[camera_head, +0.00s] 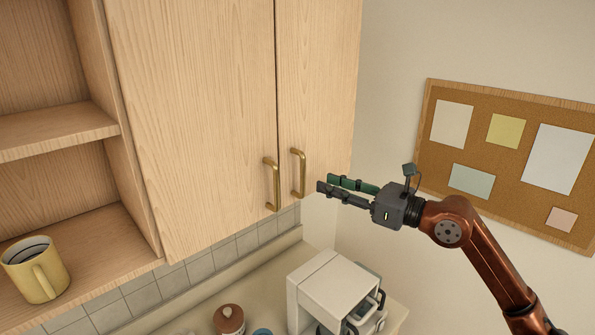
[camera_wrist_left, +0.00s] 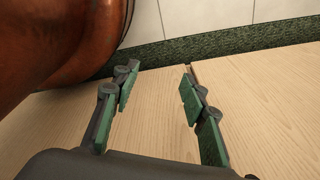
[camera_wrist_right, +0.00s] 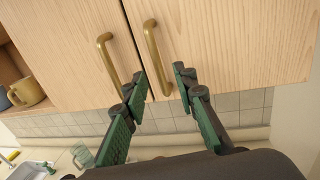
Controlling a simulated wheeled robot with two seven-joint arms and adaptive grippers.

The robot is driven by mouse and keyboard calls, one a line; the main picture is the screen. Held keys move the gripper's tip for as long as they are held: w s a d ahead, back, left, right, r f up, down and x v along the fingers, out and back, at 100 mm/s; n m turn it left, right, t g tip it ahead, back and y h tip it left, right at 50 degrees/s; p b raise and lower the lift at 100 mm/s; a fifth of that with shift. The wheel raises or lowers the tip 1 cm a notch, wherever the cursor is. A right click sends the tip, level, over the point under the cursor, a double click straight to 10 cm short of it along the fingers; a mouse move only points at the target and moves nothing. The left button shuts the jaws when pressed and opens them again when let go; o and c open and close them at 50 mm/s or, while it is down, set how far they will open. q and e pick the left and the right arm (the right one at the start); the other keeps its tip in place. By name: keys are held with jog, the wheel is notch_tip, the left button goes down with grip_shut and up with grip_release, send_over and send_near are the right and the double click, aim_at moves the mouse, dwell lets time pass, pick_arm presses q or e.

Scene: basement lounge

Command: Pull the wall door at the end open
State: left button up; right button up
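The end wall door (camera_head: 318,88) is a narrow pale wood cabinet door at the right end of the upper cabinets, and it is closed. Its brass bar handle (camera_head: 298,173) stands upright near the door's lower left corner. The handle also shows in the right wrist view (camera_wrist_right: 155,58), ahead of the fingers and roughly between them. My right gripper (camera_head: 322,185) is open and empty, just right of the handle, apparently not touching it. My left gripper (camera_wrist_left: 160,88) shows only in the left wrist view, open and empty above a pale wood surface.
A wider closed door (camera_head: 200,110) with its own brass handle (camera_head: 272,184) adjoins on the left. An open shelf holds a yellow mug (camera_head: 36,269). A white coffee machine (camera_head: 335,292) stands on the counter below. A corkboard (camera_head: 510,155) hangs on the right wall.

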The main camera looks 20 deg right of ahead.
aim_at(303, 192)
jog(key=p+x, duration=0.2)
jog(key=x, duration=0.6)
jog(key=shift+a+p, duration=0.25)
jog(key=shift+p, duration=0.1)
jog(key=c, duration=0.4)
pick_arm(q)
jog(key=shift+s+r, duration=1.05)
jog(key=shift+r, duration=0.2)
pick_arm(e)
grip_shut()
